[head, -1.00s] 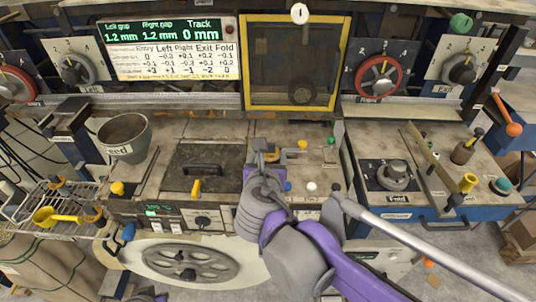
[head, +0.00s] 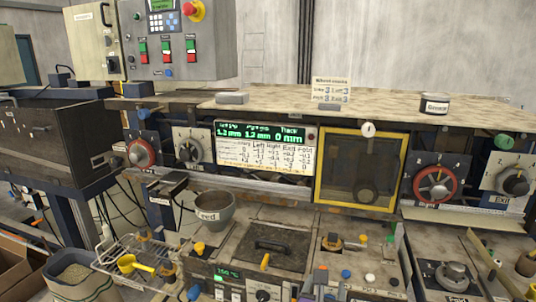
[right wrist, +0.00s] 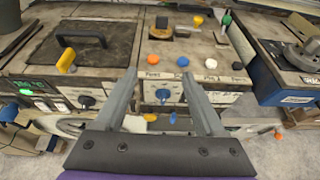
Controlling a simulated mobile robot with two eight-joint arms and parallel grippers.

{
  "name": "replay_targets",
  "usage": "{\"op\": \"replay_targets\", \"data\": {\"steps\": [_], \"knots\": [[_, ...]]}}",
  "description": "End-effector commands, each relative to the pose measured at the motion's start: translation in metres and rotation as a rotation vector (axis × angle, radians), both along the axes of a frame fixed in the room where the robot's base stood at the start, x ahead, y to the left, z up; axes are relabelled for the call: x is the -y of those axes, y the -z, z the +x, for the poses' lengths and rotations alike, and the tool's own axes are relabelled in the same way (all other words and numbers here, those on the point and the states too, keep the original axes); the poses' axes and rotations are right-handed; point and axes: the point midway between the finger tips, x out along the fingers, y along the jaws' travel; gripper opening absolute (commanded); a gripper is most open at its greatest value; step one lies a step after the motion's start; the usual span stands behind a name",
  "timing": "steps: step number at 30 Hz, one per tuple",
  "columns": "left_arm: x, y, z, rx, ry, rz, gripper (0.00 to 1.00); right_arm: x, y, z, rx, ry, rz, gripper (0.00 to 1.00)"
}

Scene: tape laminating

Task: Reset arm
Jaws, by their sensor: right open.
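My right gripper (right wrist: 160,85) is open and empty in the right wrist view. Its two grey fingers stand apart above the front edge of the machine bench, in front of the orange knob (right wrist: 183,61) and the blue knob (right wrist: 162,95). My left gripper is not in view.
The bench carries a dark hatch (head: 272,246) with a yellow-tipped handle and a feed bucket (head: 215,211). Behind stand a display (head: 262,147), a yellow-framed window (head: 360,170) and a red wheel (head: 436,185). A blue-sided unit (right wrist: 270,82) stands at right.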

Motion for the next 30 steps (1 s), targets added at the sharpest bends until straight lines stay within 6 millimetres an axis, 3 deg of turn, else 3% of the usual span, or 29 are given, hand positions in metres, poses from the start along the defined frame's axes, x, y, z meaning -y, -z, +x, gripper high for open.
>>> {"op": "replay_targets", "data": {"steps": [1, 9, 14, 18, 24, 30], "knots": [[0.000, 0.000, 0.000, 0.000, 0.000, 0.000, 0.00, 0.003, 0.003, -0.002, 0.000, 0.017, 0.028, 0.71], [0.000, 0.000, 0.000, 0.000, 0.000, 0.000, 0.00, 0.058, 0.077, -0.067, 0.038, 0.559, 0.824, 0.71], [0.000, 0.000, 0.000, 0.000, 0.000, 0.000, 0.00, 0.073, 0.127, -0.118, 0.116, 1.017, 1.350, 0.71], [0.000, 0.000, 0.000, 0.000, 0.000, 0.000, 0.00, 0.070, 0.162, -0.158, 0.212, 1.444, 1.755, 0.71], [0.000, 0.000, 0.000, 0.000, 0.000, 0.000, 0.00, 0.057, 0.186, -0.189, 0.317, 1.864, 2.072, 0.71], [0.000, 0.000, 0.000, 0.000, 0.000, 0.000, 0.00, 0.053, 0.191, -0.195, 0.345, 1.977, 2.142, 0.71]]}}
